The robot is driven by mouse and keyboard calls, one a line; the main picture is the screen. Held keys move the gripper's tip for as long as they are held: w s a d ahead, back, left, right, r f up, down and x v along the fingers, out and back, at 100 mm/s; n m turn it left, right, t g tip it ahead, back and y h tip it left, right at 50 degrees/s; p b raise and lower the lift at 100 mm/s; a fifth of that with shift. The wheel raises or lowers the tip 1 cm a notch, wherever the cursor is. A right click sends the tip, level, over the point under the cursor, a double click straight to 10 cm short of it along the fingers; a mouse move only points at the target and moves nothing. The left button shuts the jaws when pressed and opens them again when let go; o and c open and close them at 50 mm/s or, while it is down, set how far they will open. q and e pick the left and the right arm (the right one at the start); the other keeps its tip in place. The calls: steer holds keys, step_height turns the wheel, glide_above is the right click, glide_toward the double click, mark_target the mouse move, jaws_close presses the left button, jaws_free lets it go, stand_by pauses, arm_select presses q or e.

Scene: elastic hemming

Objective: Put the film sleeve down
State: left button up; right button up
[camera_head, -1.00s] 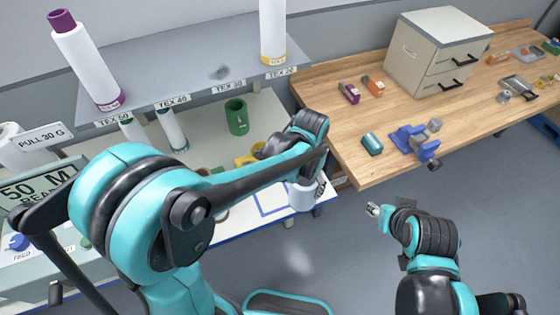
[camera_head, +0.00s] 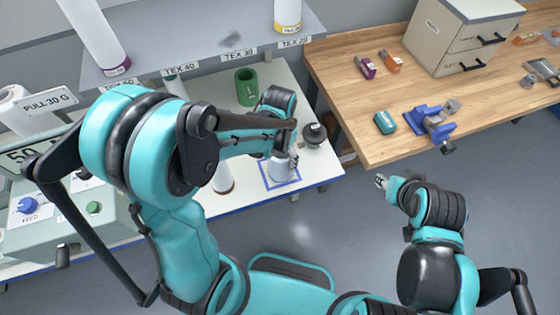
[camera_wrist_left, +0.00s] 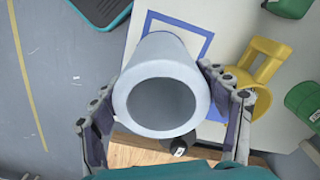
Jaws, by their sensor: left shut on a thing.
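The film sleeve is a pale grey, hollow tube (camera_wrist_left: 162,55), held between the fingers of my left gripper (camera_head: 286,158). In the head view the sleeve (camera_head: 281,168) is upright over the blue square outline (camera_head: 296,182) on the white table; whether its base touches cannot be told. In the left wrist view the blue outline (camera_wrist_left: 205,45) shows past the sleeve, partly hidden by it. My right gripper (camera_head: 381,181) is over the floor, away from the sleeve; its jaws are too small to read.
A dark round-based object (camera_head: 314,135) stands right of the sleeve near the table edge. A green cylinder (camera_head: 246,87) stands behind. A yellow holder (camera_wrist_left: 262,65) is beside the outline in the left wrist view. The wooden bench (camera_head: 350,110) is at right.

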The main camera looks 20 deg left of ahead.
mark_target(279, 155)
arm_select(q)
step_height(279, 155, down, 3)
steer(key=shift+f+b, duration=0.1)
steer(key=shift+b, duration=0.3)
steer(key=shift+f, duration=0.2)
steer(key=o, duration=1.3)
steer(key=shift+c, duration=0.2)
